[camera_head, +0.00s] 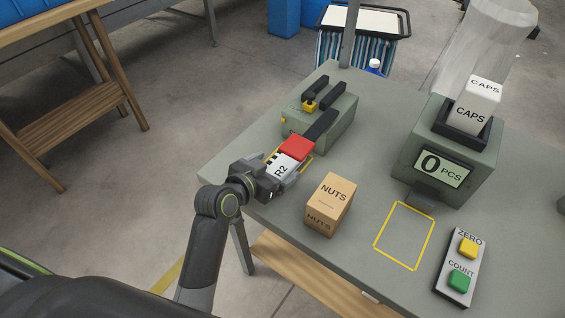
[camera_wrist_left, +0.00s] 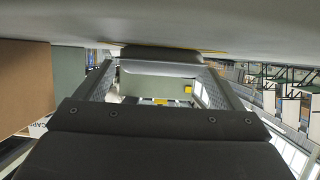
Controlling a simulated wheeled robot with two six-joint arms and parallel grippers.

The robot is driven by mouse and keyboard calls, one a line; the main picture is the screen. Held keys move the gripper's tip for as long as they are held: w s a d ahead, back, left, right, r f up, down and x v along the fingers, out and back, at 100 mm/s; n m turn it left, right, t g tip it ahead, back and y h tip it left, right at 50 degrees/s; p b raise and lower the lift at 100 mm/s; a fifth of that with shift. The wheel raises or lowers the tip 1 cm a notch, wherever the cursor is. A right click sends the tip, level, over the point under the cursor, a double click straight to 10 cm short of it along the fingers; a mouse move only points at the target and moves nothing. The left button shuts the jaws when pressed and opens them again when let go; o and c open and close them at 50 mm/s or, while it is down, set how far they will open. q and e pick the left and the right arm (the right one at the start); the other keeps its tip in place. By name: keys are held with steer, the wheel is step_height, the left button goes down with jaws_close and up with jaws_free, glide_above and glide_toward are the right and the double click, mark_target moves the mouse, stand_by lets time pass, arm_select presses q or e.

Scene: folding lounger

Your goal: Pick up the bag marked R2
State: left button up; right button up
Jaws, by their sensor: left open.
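The bag marked R2 (camera_head: 297,149) is white with a red upper part. It lies at the table's left edge, inside a yellow outline, in front of a grey-green machine. My left gripper (camera_head: 282,172) is open at the bag's near end, with the R2 label showing between its fingers. In the left wrist view the gripper's two fingers (camera_wrist_left: 158,85) stand apart, with a pale surface between them. Whether either finger touches the bag cannot be told. My right gripper is not in view.
The grey-green machine (camera_head: 342,126) with black bars and a yellow knob stands behind the bag. A NUTS box (camera_head: 330,204) is right of the gripper. A counter (camera_head: 476,160) reading 0 holds a CAPS box (camera_head: 473,106). A button panel (camera_head: 461,267) lies at front right. An empty yellow outline (camera_head: 404,236) marks free table.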

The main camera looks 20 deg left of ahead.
mark_target(280, 165)
arm_select(q)
steer(key=shift+x, duration=1.3)
steer(key=shift+c, duration=0.3)
steer(key=c, duration=1)
steer(key=shift+r, duration=0.15)
